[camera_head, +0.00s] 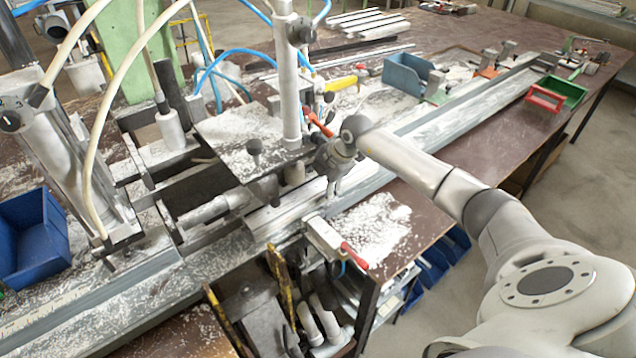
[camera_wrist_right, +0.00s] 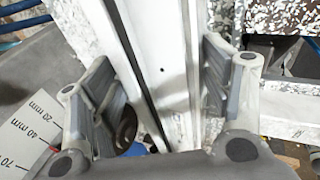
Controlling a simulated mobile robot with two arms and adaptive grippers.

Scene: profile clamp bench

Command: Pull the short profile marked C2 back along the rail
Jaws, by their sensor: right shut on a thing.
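My right gripper (camera_head: 333,188) is low over the rail (camera_head: 440,122), beside the clamp machine in the middle of the bench. In the right wrist view, a pale metal profile (camera_wrist_right: 166,62) with a small dark hole runs between the two grey fingers, and the right gripper (camera_wrist_right: 158,95) is shut on it. No C2 mark can be read on this profile. In the head view the gripper and machine hide most of it. My left gripper is in neither view.
A plate and upright column (camera_head: 288,80) stand close left of my right gripper. A red-handled clamp (camera_head: 325,240) sits just in front. Blue bins (camera_head: 30,235) (camera_head: 407,74) and a green-and-red bin (camera_head: 556,95) stand on the bench. Metal chips (camera_head: 375,228) cover the nearby top.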

